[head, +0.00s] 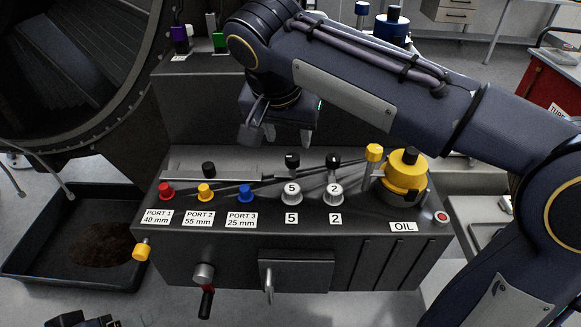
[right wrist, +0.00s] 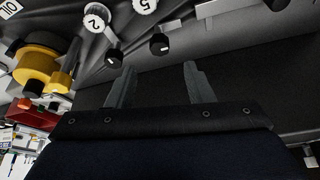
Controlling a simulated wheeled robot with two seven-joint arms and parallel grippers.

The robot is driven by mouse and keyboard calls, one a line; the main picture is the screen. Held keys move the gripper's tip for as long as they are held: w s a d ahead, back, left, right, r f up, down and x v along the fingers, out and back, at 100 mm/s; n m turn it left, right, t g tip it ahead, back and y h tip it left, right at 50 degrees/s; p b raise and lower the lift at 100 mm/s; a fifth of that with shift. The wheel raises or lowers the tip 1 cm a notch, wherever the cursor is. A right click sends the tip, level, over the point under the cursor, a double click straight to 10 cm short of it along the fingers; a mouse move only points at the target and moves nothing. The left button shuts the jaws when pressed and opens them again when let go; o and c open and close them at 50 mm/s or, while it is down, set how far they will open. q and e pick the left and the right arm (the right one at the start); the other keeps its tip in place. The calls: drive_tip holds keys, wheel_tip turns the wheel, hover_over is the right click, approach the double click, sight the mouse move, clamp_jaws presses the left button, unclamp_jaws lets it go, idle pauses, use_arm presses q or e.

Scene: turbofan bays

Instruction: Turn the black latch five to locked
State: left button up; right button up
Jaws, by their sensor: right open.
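Latch five has a round white hub marked 5 (head: 291,190) and a lever ending in a black knob (head: 292,160), which points up, away from me, above the label 5. The black knob also shows in the right wrist view (right wrist: 159,44). My right gripper (head: 287,137) is open and empty, just behind and above the black knob. In the right wrist view its two fingertips (right wrist: 160,68) are spread, with the knob just beyond the gap and apart from them. A dark part at the bottom left edge (head: 80,321) may be my left gripper; its jaws are hidden.
Latch two (head: 335,192), with its own black knob (head: 333,160), stands close on the right. The yellow oil cap (head: 405,172) and a yellow-topped lever (head: 374,153) stand further right. Red, yellow and blue port knobs (head: 246,192) are on the left. A black tray (head: 60,270) lies on the floor.

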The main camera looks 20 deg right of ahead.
sight(293, 156)
drive_tip(key=x, duration=0.7)
drive_tip(key=shift+w+d+f+b, duration=0.1)
drive_tip(key=shift+f+b, duration=0.1)
drive_tip(key=shift+b, duration=0.15)
drive_tip(key=c, duration=1)
